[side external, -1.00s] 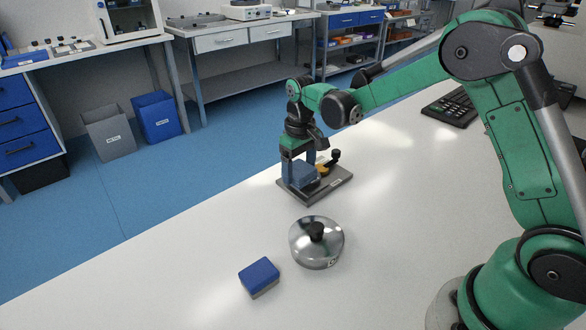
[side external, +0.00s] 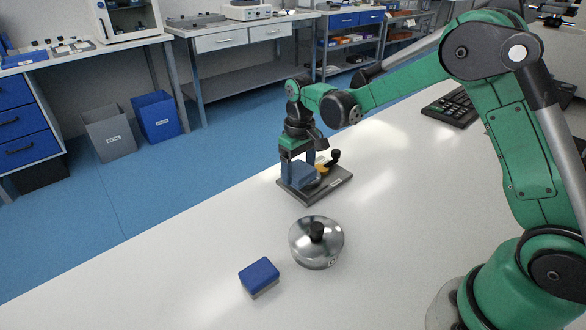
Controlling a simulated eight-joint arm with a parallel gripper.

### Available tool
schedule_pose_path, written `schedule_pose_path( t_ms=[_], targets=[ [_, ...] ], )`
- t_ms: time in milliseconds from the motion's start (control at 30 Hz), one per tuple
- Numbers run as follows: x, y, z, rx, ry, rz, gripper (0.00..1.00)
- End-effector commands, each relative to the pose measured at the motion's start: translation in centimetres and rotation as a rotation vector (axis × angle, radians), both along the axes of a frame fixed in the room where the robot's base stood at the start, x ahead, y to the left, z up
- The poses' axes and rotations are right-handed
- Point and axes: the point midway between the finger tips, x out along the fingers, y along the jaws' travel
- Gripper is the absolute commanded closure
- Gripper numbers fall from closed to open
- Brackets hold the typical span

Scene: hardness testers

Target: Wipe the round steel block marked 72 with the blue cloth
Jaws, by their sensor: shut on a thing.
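My gripper (side external: 298,165) is at the grey base plate (side external: 322,187), its fingers pointing down. It is shut on a folded blue cloth (side external: 304,175), which is low over the plate, partly hidden by the fingers; I cannot tell whether it touches. A round steel block (side external: 325,254) with a black knob stands on the white table in front of the plate, apart from the gripper. A small mark shows on its side, too small to read. A blue block with a grey underside (side external: 260,276) lies to its front left.
A yellow part (side external: 322,169) and a black knob (side external: 335,155) stand on the plate, right beside the gripper. The white table (side external: 190,290) is clear to the left and front.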

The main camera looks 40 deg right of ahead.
Motion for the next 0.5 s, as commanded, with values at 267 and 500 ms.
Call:
schedule_pose_path(
  t_ms=[267, 500],
  targets=[
    [0.0, -2.8, 0.0, 0.000, 0.000, -0.004, 0.69],
    [0.0, -4.2, 0.0, 0.000, 0.000, 0.002, 0.69]
  ],
)
